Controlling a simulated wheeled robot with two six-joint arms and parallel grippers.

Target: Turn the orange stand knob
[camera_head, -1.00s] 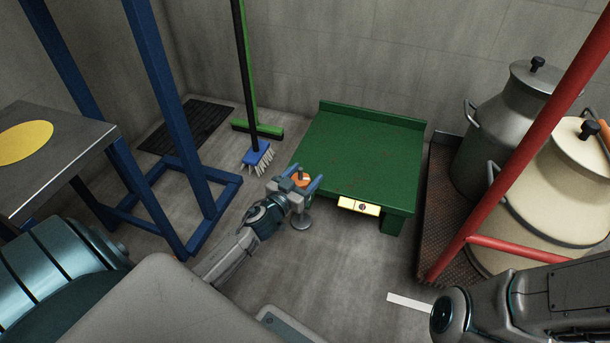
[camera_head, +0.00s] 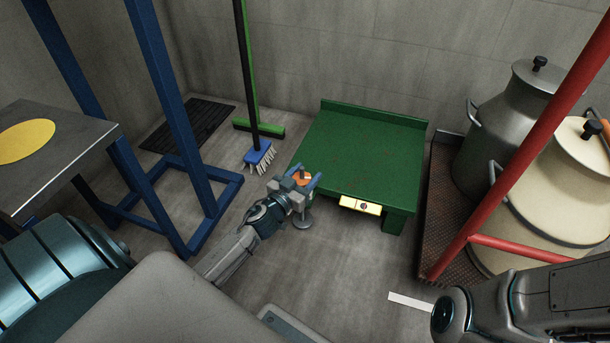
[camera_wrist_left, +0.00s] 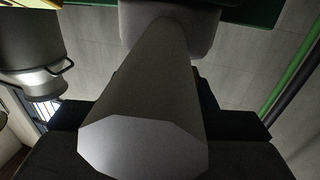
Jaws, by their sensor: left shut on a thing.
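The orange stand knob (camera_head: 301,176) sits at the front left corner of the green table, on a small stand with a round grey foot (camera_head: 303,222). My left gripper (camera_head: 304,181) reaches it from the lower left. Its blue-grey fingers stand on either side of the knob and are shut on it, hiding part of it.
Blue frame posts (camera_head: 165,110) and a grey table (camera_head: 70,150) stand left. Brooms (camera_head: 258,155) lean behind the gripper. A red post (camera_head: 520,150) and metal cans (camera_head: 515,115) stand right.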

